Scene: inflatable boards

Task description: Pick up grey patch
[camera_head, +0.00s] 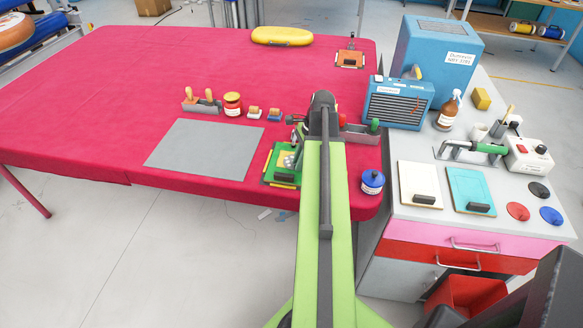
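A small dark grey round patch (538,190) lies flat on the light worktop at the right, near its right edge. A red round patch (517,211) and a blue round patch (551,215) lie just in front of it. A large flat grey sheet (205,148) lies on the red table. My green arm reaches forward over the table's right part, far to the left of the round patches. My gripper (297,120) is at the arm's far end, mostly hidden by it; its fingers cannot be made out.
The worktop (405,217) also holds a white board (419,185), a teal board (471,191), a green-handled tool (480,148), a white box (528,153) and a spray bottle (449,110). Blue machines stand behind. The red table's (110,95) left part is clear.

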